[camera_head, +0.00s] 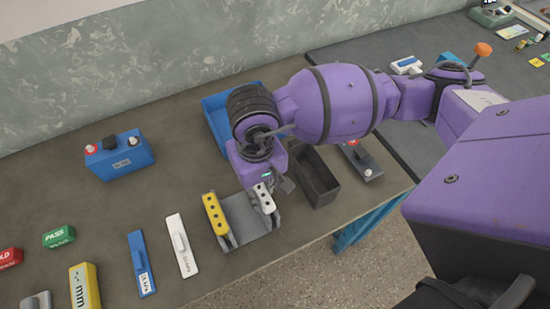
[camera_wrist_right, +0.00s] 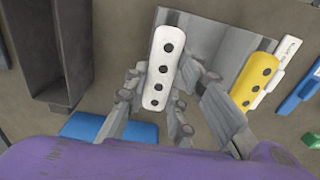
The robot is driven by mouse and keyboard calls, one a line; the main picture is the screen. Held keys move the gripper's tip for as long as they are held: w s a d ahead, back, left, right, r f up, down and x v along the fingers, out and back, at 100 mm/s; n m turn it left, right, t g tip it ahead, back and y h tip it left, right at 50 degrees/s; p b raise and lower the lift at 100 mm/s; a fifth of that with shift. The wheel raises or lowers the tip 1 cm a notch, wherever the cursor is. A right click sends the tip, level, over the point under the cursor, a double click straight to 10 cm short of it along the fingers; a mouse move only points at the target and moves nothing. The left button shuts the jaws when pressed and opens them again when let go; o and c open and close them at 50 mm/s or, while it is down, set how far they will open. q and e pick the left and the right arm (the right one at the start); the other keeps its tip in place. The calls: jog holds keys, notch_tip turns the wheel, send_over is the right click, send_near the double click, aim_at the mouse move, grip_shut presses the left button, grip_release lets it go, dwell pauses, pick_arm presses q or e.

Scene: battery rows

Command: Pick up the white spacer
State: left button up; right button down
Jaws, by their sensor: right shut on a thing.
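The white spacer (camera_head: 264,198) is a long rounded block with a row of dark holes. It stands at the right side of a grey metal tray (camera_head: 240,212), and in the wrist view it shows between my fingers (camera_wrist_right: 162,70). My right gripper (camera_head: 268,203) is shut on the white spacer, with one finger on each side; the wrist view shows the gripper (camera_wrist_right: 172,76) too. I cannot tell whether the spacer is clear of the tray. A yellow spacer (camera_head: 215,215) is at the tray's left side. My left gripper is not in view.
A dark open bin (camera_head: 315,180) stands close to the right of my gripper, and a blue bin (camera_head: 213,122) is partly behind my arm. A blue battery (camera_head: 122,158) is at the back left.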

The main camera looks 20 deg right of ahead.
jog(key=shift+r, duration=0.1)
jog(key=shift+r, duration=0.15)
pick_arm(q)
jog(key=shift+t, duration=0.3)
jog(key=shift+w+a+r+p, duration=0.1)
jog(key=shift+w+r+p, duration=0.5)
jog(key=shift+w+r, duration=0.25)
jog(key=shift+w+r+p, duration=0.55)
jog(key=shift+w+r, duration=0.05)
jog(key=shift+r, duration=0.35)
pick_arm(e)
notch_tip(320, 180, up, 18)
jog(key=shift+f, duration=0.25)
